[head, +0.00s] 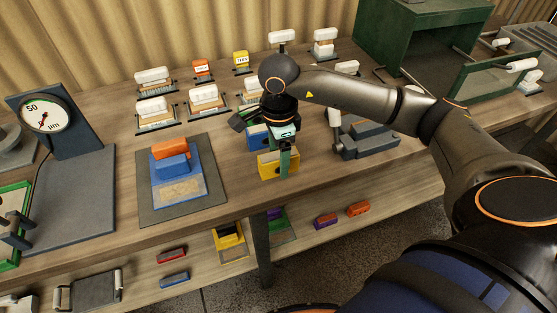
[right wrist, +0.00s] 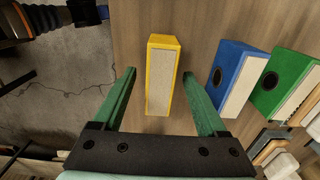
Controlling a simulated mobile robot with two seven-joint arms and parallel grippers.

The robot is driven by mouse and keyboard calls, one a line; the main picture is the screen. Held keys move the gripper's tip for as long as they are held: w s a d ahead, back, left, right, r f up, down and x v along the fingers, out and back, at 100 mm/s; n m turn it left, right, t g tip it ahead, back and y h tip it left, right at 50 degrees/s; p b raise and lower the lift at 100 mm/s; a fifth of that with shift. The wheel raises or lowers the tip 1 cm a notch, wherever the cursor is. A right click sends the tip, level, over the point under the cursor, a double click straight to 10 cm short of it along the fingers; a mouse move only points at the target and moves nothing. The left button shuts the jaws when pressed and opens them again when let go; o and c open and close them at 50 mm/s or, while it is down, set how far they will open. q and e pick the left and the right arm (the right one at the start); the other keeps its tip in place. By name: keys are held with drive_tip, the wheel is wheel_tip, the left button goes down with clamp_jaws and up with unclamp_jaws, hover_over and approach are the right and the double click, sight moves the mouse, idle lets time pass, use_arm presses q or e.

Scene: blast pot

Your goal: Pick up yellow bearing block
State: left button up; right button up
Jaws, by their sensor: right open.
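The yellow bearing block (head: 267,168) stands near the front edge of the wooden bench in the head view. In the right wrist view the yellow block (right wrist: 163,80) shows its pale long face between my fingers. My right gripper (head: 287,165) is open, with green fingers pointing down at the block. In the right wrist view the fingertips of this gripper (right wrist: 159,74) are on either side of the block, with a gap at each side. I cannot tell how far down they reach. One finger hides part of the block in the head view. My left gripper is not in view.
A blue block (right wrist: 233,78) and a green block (right wrist: 284,84) stand to the right of the yellow one in the wrist view. A dark grey vise-like fixture (head: 368,140) is to its right on the bench. A grey mat (head: 145,190) with blue and orange blocks lies left.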

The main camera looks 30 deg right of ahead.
drive_tip(key=shift+f, duration=0.5)
clamp_jaws()
drive_tip(key=shift+r, duration=0.1)
idle(0.5)
